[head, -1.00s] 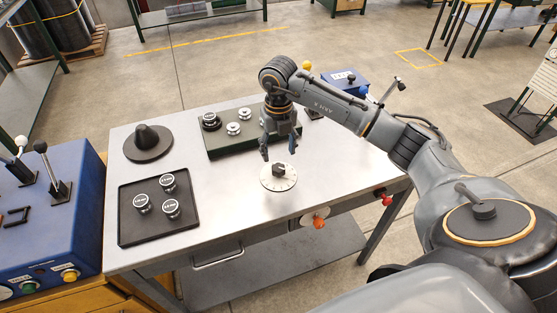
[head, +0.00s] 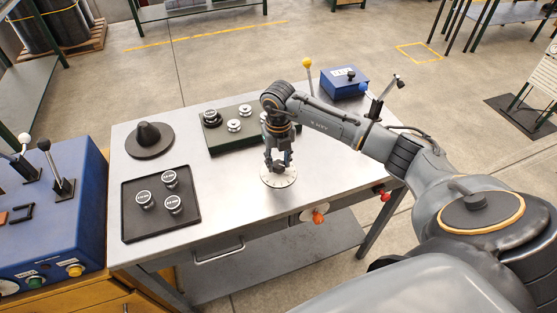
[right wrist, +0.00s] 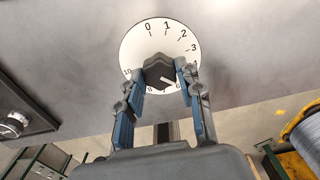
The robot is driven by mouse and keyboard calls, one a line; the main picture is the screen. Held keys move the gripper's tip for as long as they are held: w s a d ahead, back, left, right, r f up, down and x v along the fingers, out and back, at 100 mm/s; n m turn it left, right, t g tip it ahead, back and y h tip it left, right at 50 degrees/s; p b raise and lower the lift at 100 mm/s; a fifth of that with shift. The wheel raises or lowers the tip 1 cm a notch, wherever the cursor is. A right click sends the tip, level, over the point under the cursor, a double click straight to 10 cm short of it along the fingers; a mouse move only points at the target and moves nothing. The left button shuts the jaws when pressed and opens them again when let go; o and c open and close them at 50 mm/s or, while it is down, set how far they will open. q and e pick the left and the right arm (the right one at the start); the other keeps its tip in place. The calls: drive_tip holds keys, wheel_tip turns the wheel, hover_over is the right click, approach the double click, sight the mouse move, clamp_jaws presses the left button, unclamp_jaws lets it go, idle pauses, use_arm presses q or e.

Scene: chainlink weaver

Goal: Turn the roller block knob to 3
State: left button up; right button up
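The knob (right wrist: 158,71) is dark and faceted, at the centre of a round white numbered dial (right wrist: 133,43) on the table. Its white pointer mark faces the lower right in the right wrist view, near the 6; the 3 is at the dial's right side. The dial also shows in the head view (head: 280,182), with the knob mostly hidden by my right gripper (head: 277,165). In the right wrist view the two fingers (right wrist: 160,70) flank the knob closely. Whether both press on it I cannot tell. My left gripper is not in view.
A black tray (head: 132,229) with several labelled round pieces and a dark cone on a disc (head: 149,139) stand left of the dial. A dark green plate (head: 218,145) with round pieces lies behind. A blue box (head: 345,84) stands at the back right.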

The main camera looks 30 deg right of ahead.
drive_tip(key=shift+f+n+b, duration=0.15)
drive_tip(key=shift+n+b, duration=0.55)
drive_tip(key=shift+b, duration=0.2)
drive_tip(key=n+b, duration=0.6)
drive_tip(key=n, duration=0.1)
drive_tip(key=shift+n+b, duration=0.7)
drive_tip(key=shift+n, duration=0.4)
drive_tip(key=shift+r, duration=0.2)
drive_tip(key=o, duration=1.2)
